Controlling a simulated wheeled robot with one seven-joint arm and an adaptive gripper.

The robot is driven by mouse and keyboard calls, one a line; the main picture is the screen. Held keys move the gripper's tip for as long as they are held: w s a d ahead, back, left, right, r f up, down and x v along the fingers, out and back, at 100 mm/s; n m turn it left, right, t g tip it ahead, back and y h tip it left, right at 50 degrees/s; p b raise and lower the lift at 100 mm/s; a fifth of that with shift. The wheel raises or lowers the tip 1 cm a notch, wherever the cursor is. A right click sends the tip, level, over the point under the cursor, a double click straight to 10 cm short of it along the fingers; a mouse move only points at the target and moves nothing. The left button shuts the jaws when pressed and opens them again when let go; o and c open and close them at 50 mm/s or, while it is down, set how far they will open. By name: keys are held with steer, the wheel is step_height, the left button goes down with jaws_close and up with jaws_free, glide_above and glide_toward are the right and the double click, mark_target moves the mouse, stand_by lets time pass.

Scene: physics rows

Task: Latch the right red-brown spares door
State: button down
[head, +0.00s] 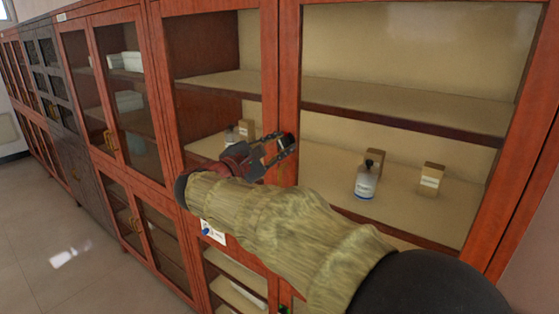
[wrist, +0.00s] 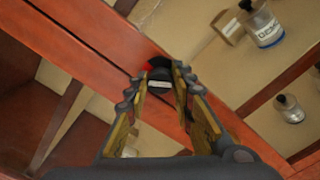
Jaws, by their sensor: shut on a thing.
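The right red-brown door (head: 289,60) is a wooden frame around a large pane, at the right in the head view. It looks flush with the left door, or nearly so. My gripper (head: 287,147) is at the meeting stiles of the two doors. In the wrist view my gripper (wrist: 163,76) has its fingertips on both sides of a dark round latch knob (wrist: 159,86) with a pale bar, and is shut on it. A red patch (wrist: 155,62) shows beside the knob. The fingers hide part of the knob, and its turn is hard to read.
Behind the panes, shelves hold a labelled bottle (head: 366,181) and small boxes (head: 431,179). A white label (head: 213,232) sits below the left door. More red-brown cabinets (head: 110,90) and a dark one (head: 45,80) run to the left. The floor (head: 60,240) there is clear.

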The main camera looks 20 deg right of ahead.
steer(key=m+b, duration=0.4)
steer(key=b, duration=0.1)
steer(key=shift+f, duration=0.3)
steer(key=shift+r+m+b, duration=0.15)
steer(key=shift+m+b, duration=1.25)
steer(key=shift+b, duration=0.2)
steer(key=c, duration=1.6)
jaws_free()
steer(key=shift+r, duration=0.1)
steer(key=shift+c, duration=0.2)
steer(key=shift+o, duration=0.7)
steer(key=shift+s+a, duration=0.1)
steer(key=v, duration=1.1)
steer(key=shift+s+a, duration=0.2)
steer(key=shift+a, duration=0.1)
steer(key=shift+w, duration=0.1)
